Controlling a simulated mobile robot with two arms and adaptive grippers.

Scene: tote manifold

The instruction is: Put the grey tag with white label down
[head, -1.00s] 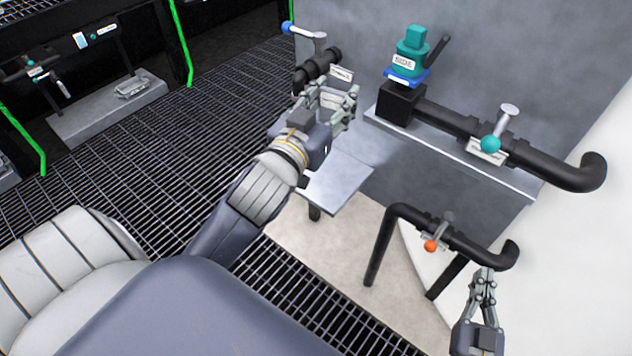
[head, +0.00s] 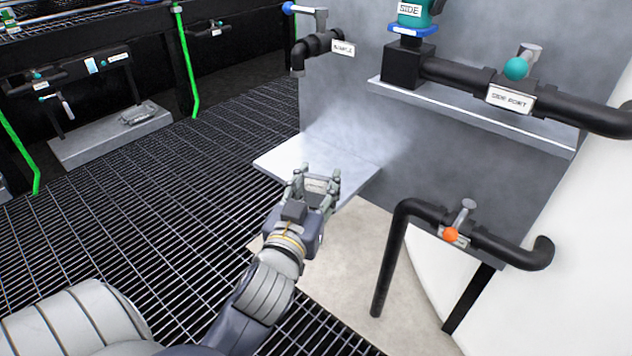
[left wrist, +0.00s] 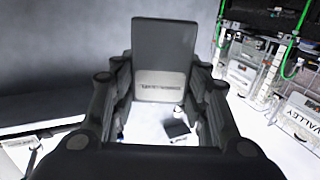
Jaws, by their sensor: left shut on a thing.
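My left gripper (head: 314,184) is shut on the grey tag with white label (head: 317,186), held above the small grey shelf. In the left wrist view the tag (left wrist: 165,50) stands up between the fingers, dark grey above with a white label strip low on it; the print is too small to read. The shelf (head: 285,160) is a flat light plate against the grey wall. I cannot tell how far the tag is above it. My right gripper is not in view.
Above the shelf at the back is a black pipe (head: 318,45) with a blue-knobbed valve and label. A black pipe with a teal knob (head: 516,69) runs along a ledge at right. A lower pipe with an orange knob (head: 450,234) stands right of the shelf. The shelf top looks mostly bare.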

